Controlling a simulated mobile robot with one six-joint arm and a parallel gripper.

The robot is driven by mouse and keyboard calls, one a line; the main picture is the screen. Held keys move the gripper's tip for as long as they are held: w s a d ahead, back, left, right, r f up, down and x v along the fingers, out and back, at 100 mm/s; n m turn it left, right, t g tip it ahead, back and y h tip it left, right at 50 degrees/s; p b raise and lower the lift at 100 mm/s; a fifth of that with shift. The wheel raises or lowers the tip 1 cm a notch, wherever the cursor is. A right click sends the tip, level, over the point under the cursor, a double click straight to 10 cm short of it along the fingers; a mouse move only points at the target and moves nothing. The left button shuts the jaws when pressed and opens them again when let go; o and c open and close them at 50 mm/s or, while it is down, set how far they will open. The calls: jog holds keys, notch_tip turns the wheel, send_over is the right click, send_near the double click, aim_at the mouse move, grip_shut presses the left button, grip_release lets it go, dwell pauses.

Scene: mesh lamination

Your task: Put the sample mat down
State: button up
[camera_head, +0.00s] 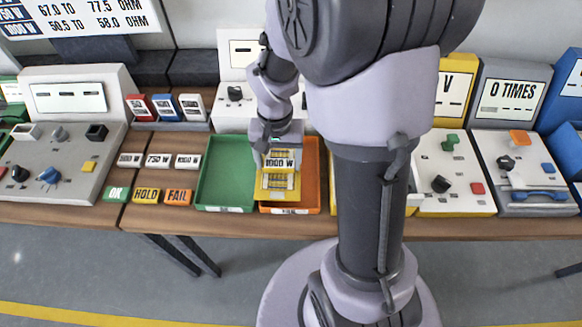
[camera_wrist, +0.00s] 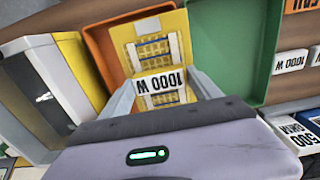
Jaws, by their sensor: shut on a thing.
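The sample mat (camera_head: 279,184) is yellow with a gridded pattern and a white "1000 W" label. My gripper (camera_head: 274,148) is shut on it at its far end in the head view. In the wrist view the mat (camera_wrist: 152,51) extends out from between my two fingers (camera_wrist: 163,88). The mat is over or in the orange tray (camera_head: 311,178), toward that tray's left side. I cannot tell whether it touches the tray floor. The orange tray also shows in the wrist view (camera_wrist: 103,52). My arm hides part of the bench to the right.
A green tray (camera_head: 222,175) beside the orange one is empty. Label blocks reading OK (camera_head: 116,194), HOLD (camera_head: 147,195) and FAIL (camera_head: 178,197) lie left of it. Wattage blocks (camera_head: 158,160) sit behind them. Control panels (camera_head: 58,165) stand at both sides.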

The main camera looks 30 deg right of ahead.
aim_at(291, 165)
jog(key=d, duration=0.3)
jog(key=shift+s+f, duration=0.2)
jog(key=shift+s, duration=0.05)
jog(key=shift+d+f+b, duration=0.15)
jog(key=shift+f+b, duration=0.15)
jog(key=shift+b, duration=0.15)
jog(key=shift+f+b, duration=0.8)
jog(key=shift+f, duration=0.6)
jog(key=shift+f, duration=0.2)
jog(key=o, duration=1.5)
jog(key=shift+r, duration=0.1)
